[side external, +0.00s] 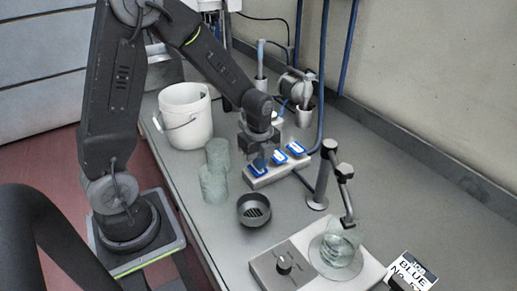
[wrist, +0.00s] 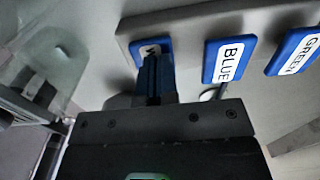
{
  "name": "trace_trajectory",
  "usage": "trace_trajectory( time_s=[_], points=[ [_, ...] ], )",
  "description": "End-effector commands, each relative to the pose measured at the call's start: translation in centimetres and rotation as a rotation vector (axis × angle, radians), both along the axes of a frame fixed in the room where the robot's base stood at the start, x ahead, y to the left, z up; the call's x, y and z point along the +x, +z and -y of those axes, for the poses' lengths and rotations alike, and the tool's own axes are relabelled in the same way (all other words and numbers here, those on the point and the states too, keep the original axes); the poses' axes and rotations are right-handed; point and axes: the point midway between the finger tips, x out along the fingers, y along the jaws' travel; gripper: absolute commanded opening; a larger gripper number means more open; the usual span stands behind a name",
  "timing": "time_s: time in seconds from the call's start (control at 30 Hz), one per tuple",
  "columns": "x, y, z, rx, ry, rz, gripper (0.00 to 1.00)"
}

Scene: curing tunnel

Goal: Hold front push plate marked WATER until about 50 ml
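A pale block (side external: 270,173) carries three blue push plates. The plate under my gripper (wrist: 150,42) shows only a "W" on its white label; the rest is covered by the fingers. The other plates read BLUE (wrist: 228,61) and GREEN (wrist: 294,54). My gripper (side external: 260,161) points down at the W plate, and in the wrist view its fingers (wrist: 155,78) are together, with nothing seen between them. The tips overlap the plate; I cannot tell whether they press it. Two clear beakers (side external: 217,153) (side external: 212,185) stand left of the block. I cannot make out any water level.
A white bucket (side external: 186,115) stands behind the beakers. A dark slotted bowl (side external: 254,210) sits in front of the block. A jointed post (side external: 322,178) rises on the right, near a glass vessel (side external: 341,245) on a knobbed white unit (side external: 283,266). A sign (side external: 412,271) lies at the front right.

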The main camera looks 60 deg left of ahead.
Motion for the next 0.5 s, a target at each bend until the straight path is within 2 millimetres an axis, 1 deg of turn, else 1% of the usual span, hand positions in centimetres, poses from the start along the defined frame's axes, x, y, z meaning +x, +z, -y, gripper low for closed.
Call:
trace_trajectory(
  time_s=[0.03,0.17,0.5],
  points=[
    [-0.6,-0.4,0.0,-0.001,-0.003,-0.022,0.00],
    [-0.5,1.2,0.0,0.000,-0.003,-0.015,0.00],
    [-0.1,9.2,0.0,0.002,-0.001,0.003,0.00]
  ],
)
